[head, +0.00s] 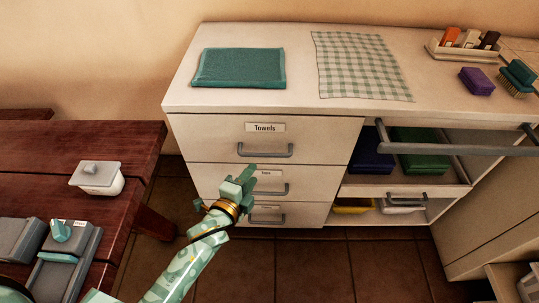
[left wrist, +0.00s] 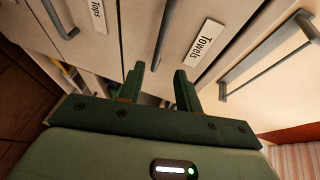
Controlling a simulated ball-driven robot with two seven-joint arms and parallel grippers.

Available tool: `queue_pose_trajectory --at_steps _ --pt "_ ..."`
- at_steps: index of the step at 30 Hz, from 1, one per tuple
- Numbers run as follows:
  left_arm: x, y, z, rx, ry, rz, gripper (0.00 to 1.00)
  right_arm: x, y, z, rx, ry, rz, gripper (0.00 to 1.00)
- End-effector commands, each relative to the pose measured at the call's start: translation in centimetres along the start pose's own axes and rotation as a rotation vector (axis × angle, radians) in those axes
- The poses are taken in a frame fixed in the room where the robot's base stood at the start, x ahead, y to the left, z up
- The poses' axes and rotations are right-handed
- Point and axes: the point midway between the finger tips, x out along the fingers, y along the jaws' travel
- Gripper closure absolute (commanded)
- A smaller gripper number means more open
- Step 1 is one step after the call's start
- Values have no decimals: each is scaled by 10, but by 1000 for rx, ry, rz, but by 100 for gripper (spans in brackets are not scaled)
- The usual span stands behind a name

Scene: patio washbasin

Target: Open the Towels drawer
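The Towels drawer (head: 205,138) is the top drawer of the white cabinet and is shut. It has a "Towels" label and a grey bar handle (head: 265,151). In the left wrist view, the label (left wrist: 207,40) and a bar handle (left wrist: 161,36) show beyond the fingers. My left gripper (head: 245,180) is in front of the cabinet, just below that handle in the head view, overlapping the second drawer. Its two fingers (left wrist: 160,88) are apart with nothing between them. The handle lies ahead of the gap, and I see no contact. My right gripper is not in view.
Two more drawers with bar handles sit below. An open pull-out tray with a grey rail (head: 455,149) is at the right. A red-brown bench (head: 55,192) with boxes stands left. A teal towel (head: 240,68) and checked cloth (head: 360,67) lie on the counter.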

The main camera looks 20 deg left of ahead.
Motion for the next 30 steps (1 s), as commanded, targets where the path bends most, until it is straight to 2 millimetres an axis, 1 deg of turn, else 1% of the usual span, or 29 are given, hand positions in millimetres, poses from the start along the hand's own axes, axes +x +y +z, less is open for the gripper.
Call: queue_pose_trajectory --at_steps 1,6,9,12,15,18,26,30 --pt "16 6 1 1 0 1 66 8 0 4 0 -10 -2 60" --pt "59 7 0 -1 1 4 66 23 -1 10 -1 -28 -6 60" --pt "80 7 0 -1 0 5 66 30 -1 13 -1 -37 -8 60" --pt "95 6 0 -2 0 5 66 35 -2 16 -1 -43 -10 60" --pt "105 5 0 -2 0 4 66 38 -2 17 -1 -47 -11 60" --pt "110 3 0 -2 0 4 66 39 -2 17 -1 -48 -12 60" --pt "111 1 0 -2 0 3 66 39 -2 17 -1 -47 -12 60" --pt "111 2 0 -2 0 3 100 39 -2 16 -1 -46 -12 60"
